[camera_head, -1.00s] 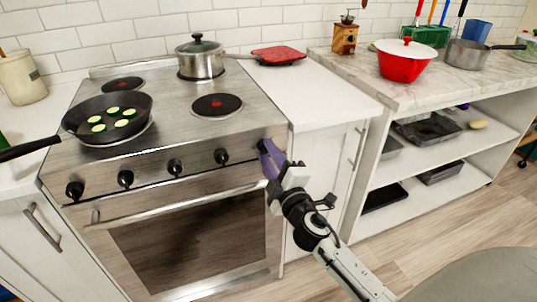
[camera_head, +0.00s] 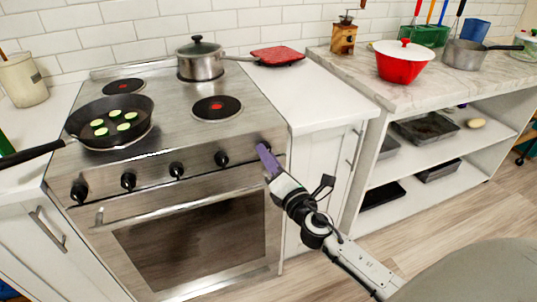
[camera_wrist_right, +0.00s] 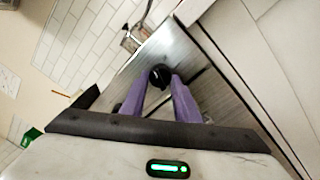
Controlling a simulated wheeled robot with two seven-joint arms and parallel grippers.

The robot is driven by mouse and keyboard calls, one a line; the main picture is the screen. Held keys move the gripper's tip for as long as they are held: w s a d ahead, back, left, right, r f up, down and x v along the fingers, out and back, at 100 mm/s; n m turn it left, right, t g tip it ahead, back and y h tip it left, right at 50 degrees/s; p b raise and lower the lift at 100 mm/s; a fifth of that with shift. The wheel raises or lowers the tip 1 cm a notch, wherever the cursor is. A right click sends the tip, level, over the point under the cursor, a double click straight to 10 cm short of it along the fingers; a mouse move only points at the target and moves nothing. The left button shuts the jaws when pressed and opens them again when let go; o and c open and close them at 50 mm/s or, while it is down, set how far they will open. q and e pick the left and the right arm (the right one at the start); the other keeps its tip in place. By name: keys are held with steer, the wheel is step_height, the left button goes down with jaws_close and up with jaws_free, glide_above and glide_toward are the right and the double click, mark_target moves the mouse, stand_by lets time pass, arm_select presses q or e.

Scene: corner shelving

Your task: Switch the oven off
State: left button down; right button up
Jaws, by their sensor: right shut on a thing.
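The oven (camera_head: 190,245) stands at the left in the head view, its door closed. Its front panel bears a row of black knobs. My right gripper (camera_head: 266,156), with purple fingers, is at the right end of this row. In the right wrist view its fingers (camera_wrist_right: 160,86) are shut on the rightmost black knob (camera_wrist_right: 160,74), one on each side. In the head view that knob is mostly hidden by the fingers. A neighbouring knob (camera_head: 221,159) to the left is free. My left gripper is not in view.
A black pan (camera_head: 85,122) with several green slices and a lidded steel pot (camera_head: 201,62) stand on the stovetop. The oven door handle (camera_head: 180,204) juts out below the knobs. A white cabinet (camera_head: 318,165) adjoins at the right.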

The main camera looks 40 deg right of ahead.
steer(key=shift+n+p, duration=0.8)
steer(key=shift+n, duration=1.3)
steer(key=o, duration=1)
steer(key=shift+o, duration=0.2)
steer(key=s+a+b, duration=0.1)
steer(key=s, duration=0.9)
steer(key=shift+a+b, duration=0.35)
steer(key=shift+f, duration=0.15)
